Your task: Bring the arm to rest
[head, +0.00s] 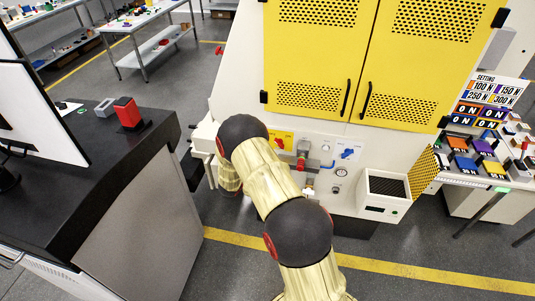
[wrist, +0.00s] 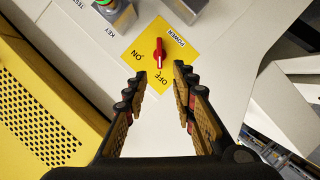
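My arm (head: 275,185), gold with dark joint covers, reaches from the bottom of the head view up to the machine's white front panel. My gripper (wrist: 160,78) is open in the wrist view, its two fingers apart with nothing between them. In the head view my gripper cannot be made out behind the arm. Ahead of the fingertips is a red rotary knob (wrist: 159,52) on a yellow POWER plate (wrist: 136,38). The knob's handle points toward OFF. The fingers appear clear of it. The plate also shows in the head view (head: 287,135), right of my arm.
The machine's yellow perforated doors (head: 325,55) are closed above the panel. A white box (head: 385,193) juts out at right. A dark-topped bench (head: 100,165) with a red object (head: 128,113) stands at left. Open floor lies between bench and machine.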

